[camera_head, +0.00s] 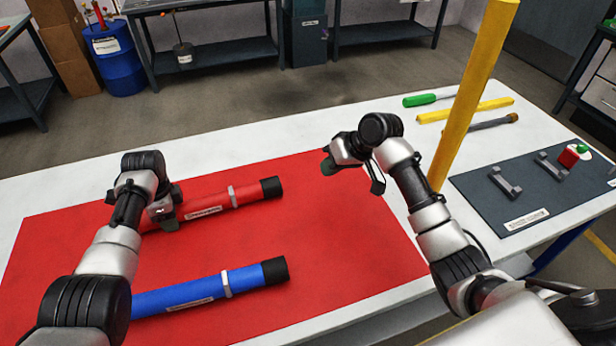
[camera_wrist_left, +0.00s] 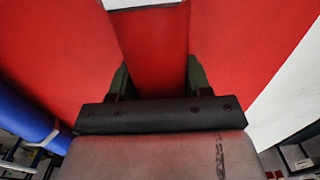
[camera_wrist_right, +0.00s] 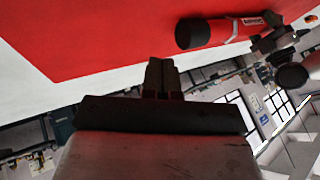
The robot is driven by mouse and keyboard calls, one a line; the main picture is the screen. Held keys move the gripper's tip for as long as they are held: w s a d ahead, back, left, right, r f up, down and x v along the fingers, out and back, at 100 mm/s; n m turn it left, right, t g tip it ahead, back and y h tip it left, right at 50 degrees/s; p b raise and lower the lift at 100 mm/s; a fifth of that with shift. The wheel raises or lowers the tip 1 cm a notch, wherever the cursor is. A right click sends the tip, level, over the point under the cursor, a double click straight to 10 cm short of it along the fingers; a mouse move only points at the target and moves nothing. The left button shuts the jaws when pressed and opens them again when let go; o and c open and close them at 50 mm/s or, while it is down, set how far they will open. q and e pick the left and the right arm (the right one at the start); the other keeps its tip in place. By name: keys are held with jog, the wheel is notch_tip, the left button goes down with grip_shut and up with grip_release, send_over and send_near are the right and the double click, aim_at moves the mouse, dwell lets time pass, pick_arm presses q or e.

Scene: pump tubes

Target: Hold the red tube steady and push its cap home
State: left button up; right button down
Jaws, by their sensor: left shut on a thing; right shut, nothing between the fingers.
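The red tube (camera_head: 206,205) lies on the red mat, with a black cap (camera_head: 272,187) on its right end and a pale band near it. I cannot tell how far the cap is seated. My left gripper (camera_head: 168,222) is shut across the tube's left part. In the left wrist view the tube (camera_wrist_left: 155,50) runs between its fingers. The tube's left end is partly hidden by the arm. My right gripper (camera_head: 329,167) is shut and empty, to the right of the cap and apart from it. The right wrist view shows the closed fingers (camera_wrist_right: 162,75) and the black cap (camera_wrist_right: 190,34).
A blue tube (camera_head: 200,291) with a black end lies nearer me on the mat (camera_head: 340,250). Tools and a dark tray (camera_head: 540,200) lie at the right. The mat around the cap is clear.

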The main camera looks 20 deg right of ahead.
aim_at(274, 194)
jog(key=x, duration=0.8)
jog(key=shift+w+a+f, duration=0.1)
jog(key=shift+a+f, duration=0.05)
jog(key=shift+f, duration=0.05)
jog(key=a, duration=0.3)
jog(key=shift+w+a+f, duration=0.15)
jog(key=shift+w+f, duration=0.05)
jog(key=shift+f, duration=0.1)
jog(key=shift+a, duration=0.5)
jog(key=shift+a, duration=1.95)
pick_arm(q)
jog(key=shift+d, duration=0.15)
pick_arm(e)
jog(key=shift+d, duration=0.1)
